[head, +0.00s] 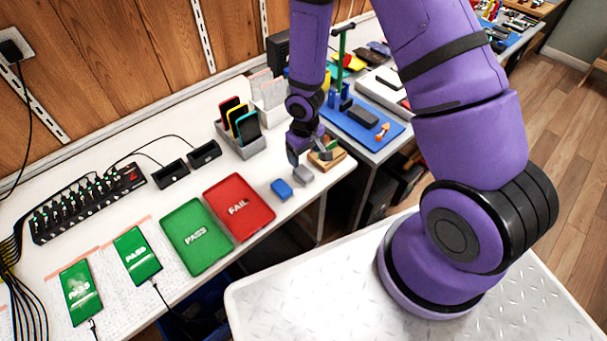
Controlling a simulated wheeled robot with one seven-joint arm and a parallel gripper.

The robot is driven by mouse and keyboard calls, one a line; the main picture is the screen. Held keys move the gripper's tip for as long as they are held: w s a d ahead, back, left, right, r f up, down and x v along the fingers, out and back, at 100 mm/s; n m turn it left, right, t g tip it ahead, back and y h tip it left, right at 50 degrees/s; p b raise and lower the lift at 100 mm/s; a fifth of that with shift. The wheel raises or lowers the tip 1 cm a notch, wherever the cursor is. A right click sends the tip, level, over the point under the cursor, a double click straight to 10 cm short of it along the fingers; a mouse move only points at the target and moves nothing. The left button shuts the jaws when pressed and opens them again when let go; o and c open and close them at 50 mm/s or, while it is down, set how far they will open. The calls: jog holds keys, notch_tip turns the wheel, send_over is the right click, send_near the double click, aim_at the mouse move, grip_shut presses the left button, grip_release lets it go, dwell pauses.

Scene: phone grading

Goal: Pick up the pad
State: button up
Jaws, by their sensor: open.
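Small pad-like pieces lie near the right end of the white table: a blue one (281,189) and a grey one (303,175) to its right. I cannot tell for sure which one is the pad. My gripper (308,151) points down just above and behind the grey piece, with its jaws apart. A light wooden block or tray (328,160) sits just right of the gripper and is partly hidden by it. I see nothing held, and contact with the grey piece cannot be made out.
A green PASS tray (194,229) and a red FAIL tray (233,198) lie to the left. A grey rack (238,140) with several phones stands behind. Two phones with green screens (137,254) lie at left. A blue mat (360,124) covers a neighbouring table.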

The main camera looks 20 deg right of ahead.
aim_at(304, 171)
jog(key=shift+a+f, duration=0.2)
jog(key=shift+f, duration=4.1)
jog(key=c, duration=1.1)
jog(key=shift+r, duration=0.2)
